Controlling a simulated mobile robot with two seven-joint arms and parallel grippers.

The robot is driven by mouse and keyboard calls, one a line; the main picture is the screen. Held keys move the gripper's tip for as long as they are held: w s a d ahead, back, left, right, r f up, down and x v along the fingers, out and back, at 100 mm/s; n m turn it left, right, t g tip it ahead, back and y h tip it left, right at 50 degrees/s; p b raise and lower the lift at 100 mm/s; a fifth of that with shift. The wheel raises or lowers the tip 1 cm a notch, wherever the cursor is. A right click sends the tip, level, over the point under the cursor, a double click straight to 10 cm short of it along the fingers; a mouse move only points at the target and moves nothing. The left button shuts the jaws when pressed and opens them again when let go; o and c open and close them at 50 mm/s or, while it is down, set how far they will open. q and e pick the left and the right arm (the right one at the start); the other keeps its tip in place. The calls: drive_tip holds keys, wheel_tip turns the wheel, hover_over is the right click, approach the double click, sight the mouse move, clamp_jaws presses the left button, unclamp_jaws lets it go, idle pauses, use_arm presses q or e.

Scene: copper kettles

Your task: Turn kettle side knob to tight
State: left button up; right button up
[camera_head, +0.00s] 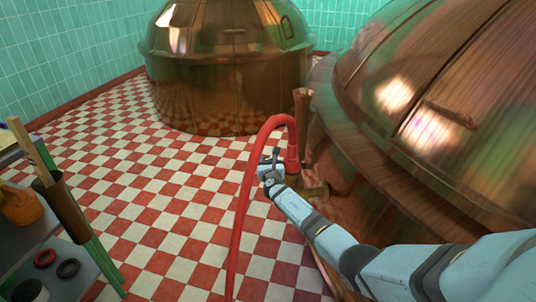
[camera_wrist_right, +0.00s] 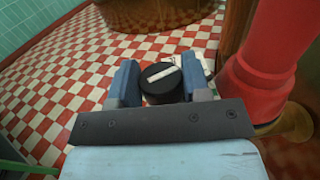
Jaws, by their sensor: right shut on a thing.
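The large copper kettle (camera_head: 350,120) fills the right side of the head view. Its side knob (camera_wrist_right: 160,88) shows in the right wrist view as a round black cap with a white bar, the bar slanting slightly up to the right. My right gripper (camera_wrist_right: 162,78) has its two blue fingers on either side of this knob and is shut on it. In the head view my right gripper (camera_head: 270,166) is beside the kettle's lower pipework, and the knob is hard to make out there. My left gripper is in neither view.
A red hose (camera_head: 247,180) arches close beside my right gripper; its thick red end (camera_wrist_right: 265,55) is just right of the fingers. A second copper kettle (camera_head: 225,80) stands behind. A shelf cart (camera_head: 85,270) is at left. Checkered floor between is clear.

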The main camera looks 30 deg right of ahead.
drive_tip(key=shift+m+g+h, duration=0.4)
drive_tip(key=shift+m+h, duration=0.1)
drive_tip(key=shift+h, duration=0.2)
drive_tip(key=shift+m+g+h, duration=0.6)
drive_tip(key=shift+m+h, duration=0.1)
drive_tip(key=shift+h, duration=0.2)
use_arm(q)
drive_tip(key=shift+b, duration=0.4)
use_arm(e)
drive_tip(key=shift+m+g+h, duration=0.8)
drive_tip(key=shift+h, duration=0.2)
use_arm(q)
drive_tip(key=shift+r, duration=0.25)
use_arm(e)
drive_tip(key=o, duration=0.9)
drive_tip(key=shift+a, duration=0.1)
